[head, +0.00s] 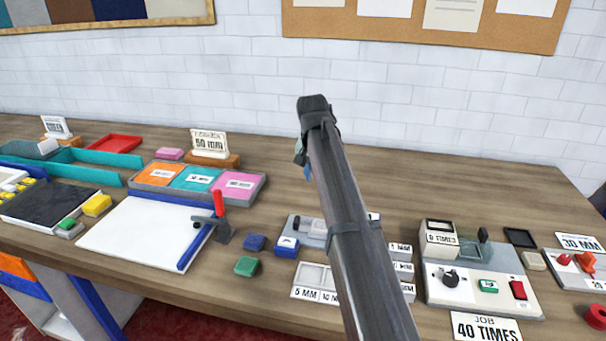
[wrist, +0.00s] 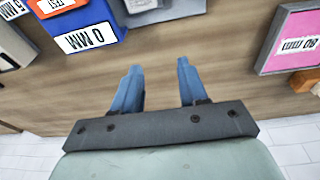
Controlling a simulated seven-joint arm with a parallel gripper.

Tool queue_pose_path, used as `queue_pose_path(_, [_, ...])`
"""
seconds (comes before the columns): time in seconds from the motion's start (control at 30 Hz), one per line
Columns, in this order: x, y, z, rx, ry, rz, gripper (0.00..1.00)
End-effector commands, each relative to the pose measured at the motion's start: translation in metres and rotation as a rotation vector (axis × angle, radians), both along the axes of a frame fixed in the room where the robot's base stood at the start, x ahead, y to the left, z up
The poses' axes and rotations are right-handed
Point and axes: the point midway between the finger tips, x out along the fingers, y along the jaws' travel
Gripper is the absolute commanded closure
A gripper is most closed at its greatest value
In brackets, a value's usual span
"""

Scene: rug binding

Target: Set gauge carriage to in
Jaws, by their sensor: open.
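A grey gauge unit (head: 292,226) sits on the bench at centre, partly hidden behind my arm in the head view. A small light block (head: 302,224) is on it; I cannot tell whether this is the gauge carriage or where it is set. A blue block (head: 287,246) stands at its front left. In the wrist view a blue block marked 0 MM (wrist: 80,28) shows at the upper left. My gripper (wrist: 158,85) is open and empty, with bare wood between its blue fingers. In the head view its bluish fingers (head: 303,160) are mostly hidden by the arm.
Size cards (head: 316,295) and a light tray lie in front of the gauge. A counter unit (head: 480,285) stands to the right. A white board with a red-handled lever (head: 218,205) and a tray of coloured swatches (head: 198,180) are left. Bare wood lies behind the gauge.

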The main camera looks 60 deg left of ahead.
Motion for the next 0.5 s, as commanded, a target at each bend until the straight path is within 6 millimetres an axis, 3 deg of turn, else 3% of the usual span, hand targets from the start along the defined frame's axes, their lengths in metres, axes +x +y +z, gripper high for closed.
queue_pose_path(0.5, [0.074,-0.038,-0.012,-0.006,-0.025,-0.092,0.57])
